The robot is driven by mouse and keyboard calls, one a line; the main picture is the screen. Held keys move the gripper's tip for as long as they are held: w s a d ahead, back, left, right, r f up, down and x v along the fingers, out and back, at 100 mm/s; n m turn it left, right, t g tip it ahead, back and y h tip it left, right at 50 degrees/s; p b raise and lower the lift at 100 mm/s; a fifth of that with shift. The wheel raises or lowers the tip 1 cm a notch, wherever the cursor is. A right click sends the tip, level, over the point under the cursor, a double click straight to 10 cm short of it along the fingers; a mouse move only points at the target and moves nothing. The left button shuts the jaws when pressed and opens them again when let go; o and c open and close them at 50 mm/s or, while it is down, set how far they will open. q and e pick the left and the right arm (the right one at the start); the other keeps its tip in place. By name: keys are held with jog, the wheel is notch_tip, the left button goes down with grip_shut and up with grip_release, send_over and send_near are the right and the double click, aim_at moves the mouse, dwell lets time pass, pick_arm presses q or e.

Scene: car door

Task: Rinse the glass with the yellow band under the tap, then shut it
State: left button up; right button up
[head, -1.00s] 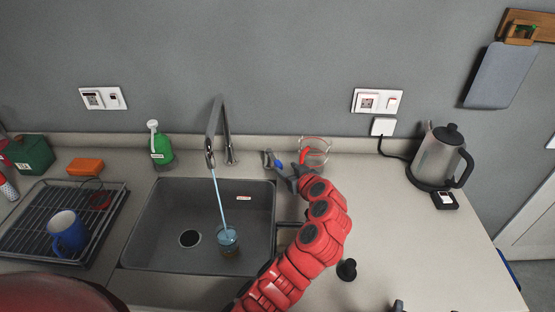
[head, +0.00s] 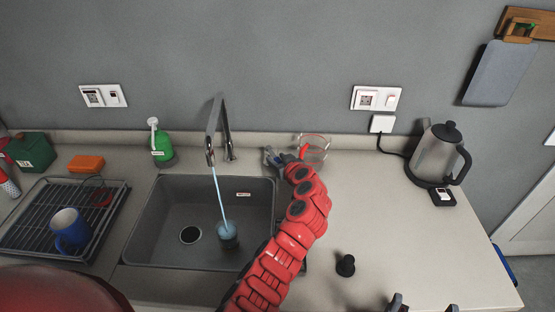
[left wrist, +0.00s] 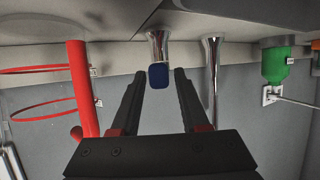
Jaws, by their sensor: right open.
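A glass (head: 228,236) stands in the sink (head: 160,215) under the running stream; no yellow band can be made out on it. The chrome tap (head: 212,130) is pouring water. A blue-ended chrome piece, seemingly the tap's control, shows in the left wrist view (left wrist: 158,75). My left gripper (head: 274,158) is by it at the counter's back; in the left wrist view its fingers (left wrist: 155,78) are open, one on each side of the blue end, with visible gaps. My right gripper (head: 425,306) is open at the bottom edge, only its tips showing.
A red-banded glass (head: 316,142) stands just right of my left gripper. A green bottle (head: 162,148) and orange sponge (head: 86,163) are behind; a rack (head: 30,245) holds a blue mug (head: 70,230). A black knobbed object (head: 345,266) and kettle (head: 436,158) are right.

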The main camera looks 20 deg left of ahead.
pick_arm(q)
grip_shut()
dwell(1.2)
